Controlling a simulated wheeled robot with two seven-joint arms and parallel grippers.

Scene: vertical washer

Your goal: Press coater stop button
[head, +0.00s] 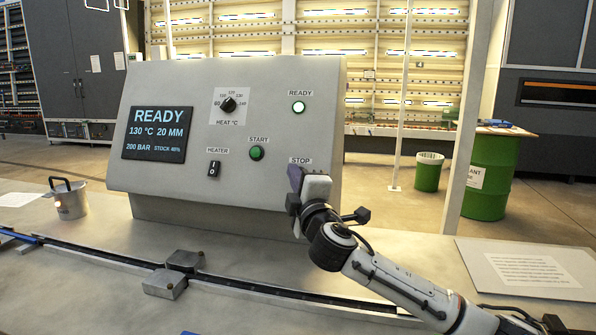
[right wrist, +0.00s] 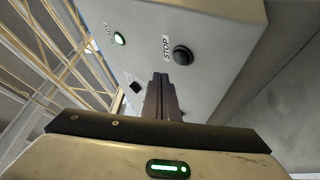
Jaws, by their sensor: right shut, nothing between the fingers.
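The grey control panel (head: 265,120) carries a STOP label (head: 300,161) at its lower right; in the head view the button below it is hidden behind my right gripper. In the right wrist view the round black stop button (right wrist: 182,55) shows beside its STOP label (right wrist: 166,47). My right gripper (head: 296,178) is shut and empty, in front of the panel. Its closed fingertips (right wrist: 160,80) appear just below and left of the button in the wrist view; I see no clear contact. My left gripper is not in view.
The panel has a green start button (head: 256,153), a heater switch (head: 213,169), a heat knob (head: 228,104), a lit READY lamp (head: 298,107) and a READY display (head: 157,133). A metal pot (head: 70,202), a rail (head: 110,262) and a paper sheet (head: 525,269) are on the bench.

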